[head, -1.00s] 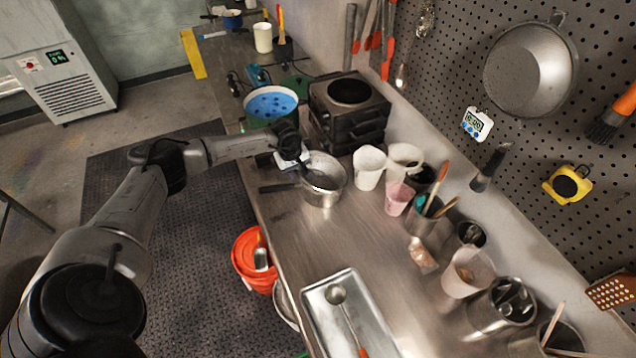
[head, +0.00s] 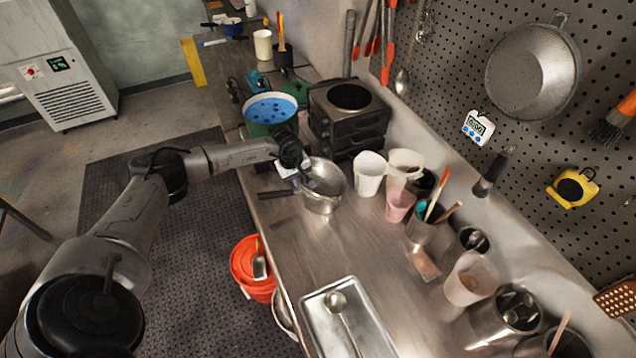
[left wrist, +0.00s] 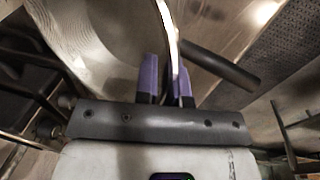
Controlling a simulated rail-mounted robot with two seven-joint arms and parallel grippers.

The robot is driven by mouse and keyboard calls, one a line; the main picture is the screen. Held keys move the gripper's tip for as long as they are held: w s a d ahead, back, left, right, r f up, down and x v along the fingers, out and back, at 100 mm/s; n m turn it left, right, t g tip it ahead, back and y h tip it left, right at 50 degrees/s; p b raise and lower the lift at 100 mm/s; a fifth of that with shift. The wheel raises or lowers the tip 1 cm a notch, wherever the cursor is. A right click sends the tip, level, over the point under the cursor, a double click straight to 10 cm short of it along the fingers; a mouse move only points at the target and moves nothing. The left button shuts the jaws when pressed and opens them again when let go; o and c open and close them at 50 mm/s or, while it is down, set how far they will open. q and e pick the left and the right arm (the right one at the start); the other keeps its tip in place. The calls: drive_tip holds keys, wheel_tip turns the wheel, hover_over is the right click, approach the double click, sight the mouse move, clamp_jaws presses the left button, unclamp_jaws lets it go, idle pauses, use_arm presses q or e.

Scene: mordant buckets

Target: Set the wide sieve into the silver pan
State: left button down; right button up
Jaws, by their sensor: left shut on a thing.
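The wide sieve (head: 332,177) is a round silver bowl at the mouth of the silver pan (head: 321,207). It looks slightly tilted, and I cannot tell whether it rests fully in the pan. The pan stands on the steel bench with its dark handle (head: 274,194) pointing left. My left gripper (head: 304,178) is over the pan's left side, shut on the sieve's rim. In the left wrist view the purple fingers (left wrist: 166,78) pinch the thin rim of the sieve (left wrist: 85,30). The pan handle (left wrist: 222,66) shows beyond that rim. My right gripper is out of view.
A black stove stack (head: 349,112) and a green pot of blue liquid (head: 270,108) stand behind the pan. White cups (head: 369,173) stand close to its right. A steel tray (head: 318,312) lies in front, with bare bench between. A large grey pan-like bowl (head: 530,70) hangs on the pegboard.

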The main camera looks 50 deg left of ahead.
use_arm(q)
drive_tip(key=shift+s+f, duration=0.15)
idle(0.3)
drive_tip(key=shift+s+r, duration=0.1)
drive_tip(key=shift+r, duration=0.2)
drive_tip(key=shift+r+p, duration=0.65)
drive_tip(key=shift+r, duration=0.65)
